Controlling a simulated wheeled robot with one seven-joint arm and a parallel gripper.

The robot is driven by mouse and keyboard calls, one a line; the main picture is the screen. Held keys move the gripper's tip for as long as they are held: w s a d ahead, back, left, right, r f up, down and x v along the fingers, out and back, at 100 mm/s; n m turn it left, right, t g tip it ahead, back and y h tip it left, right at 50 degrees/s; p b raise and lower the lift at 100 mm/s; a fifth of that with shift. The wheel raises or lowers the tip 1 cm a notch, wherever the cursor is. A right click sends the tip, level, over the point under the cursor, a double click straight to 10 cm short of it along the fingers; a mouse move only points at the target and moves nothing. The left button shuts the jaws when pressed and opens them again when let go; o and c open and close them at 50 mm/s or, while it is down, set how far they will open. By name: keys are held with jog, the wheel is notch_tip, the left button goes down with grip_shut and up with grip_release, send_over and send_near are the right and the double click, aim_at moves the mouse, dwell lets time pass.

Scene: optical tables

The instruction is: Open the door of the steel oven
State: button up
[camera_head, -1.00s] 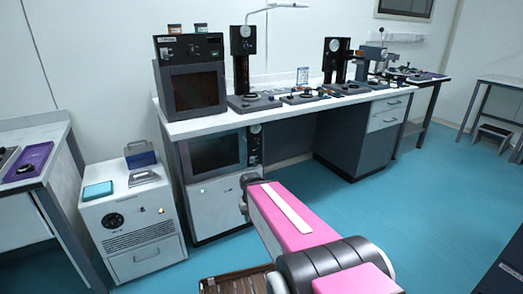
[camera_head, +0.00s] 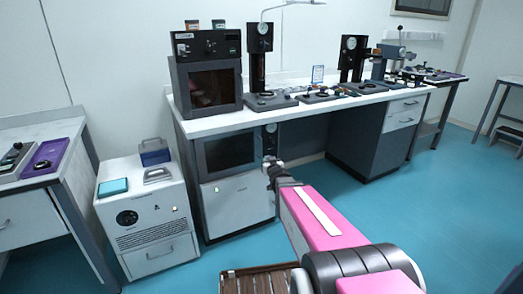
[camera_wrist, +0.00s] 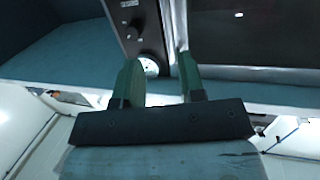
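The steel oven (camera_head: 228,152) sits under the bench top, with a dark window door and a control panel at its right side. Its door looks shut. In the wrist view, which seems upside down, the panel with a knob and a white dial (camera_wrist: 150,66) is at left and the dark door (camera_wrist: 245,35) at right. An upright steel bar (camera_wrist: 181,28), perhaps the handle, runs between them. My gripper (camera_wrist: 160,75) is open, its green fingertips pointing at this area, the right one near the bar. I cannot tell whether they touch. In the head view my gripper (camera_head: 270,168) is at the oven's right side.
A second, black oven (camera_head: 207,82) stands on the bench top (camera_head: 255,113) above. A white floor unit (camera_head: 150,225) stands left of the steel oven. A brown slatted thing (camera_head: 258,281) shows at the bottom. The blue floor (camera_head: 400,215) at right is clear.

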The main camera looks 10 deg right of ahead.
aim_at(261, 157)
jog(key=shift+n+t+y, duration=0.3)
jog(key=shift+t+y, duration=0.2)
jog(key=w, duration=0.3)
jog(key=w+a, duration=0.1)
jog(key=w, duration=0.3)
jog(key=w+a+r, duration=0.1)
jog(key=w, duration=0.3)
jog(key=shift+w+r, duration=0.1)
jog(key=shift+w, duration=0.1)
grip_shut()
